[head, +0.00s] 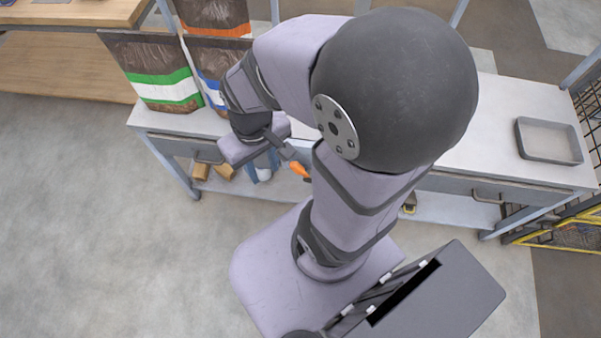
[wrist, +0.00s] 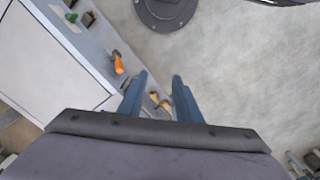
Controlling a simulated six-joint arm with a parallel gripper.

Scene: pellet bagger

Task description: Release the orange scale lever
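The orange lever (wrist: 118,63) sticks out from a grey panel in the wrist view, up and left of my gripper (wrist: 160,76). My gripper's two blue-grey fingers are apart, with nothing held between them. The lever is clear of both fingers in that view. In the head view a small part of the orange lever (head: 299,170) shows beside my arm, just below the gripper (head: 287,151). My arm hides much of the scale around it.
A green knob (wrist: 88,19) sits farther along the panel. Bags with a green band (head: 165,90) and other colours stand on the bench at left. A grey tray (head: 549,141) rests at the bench's right end. Open floor lies in front of the bench.

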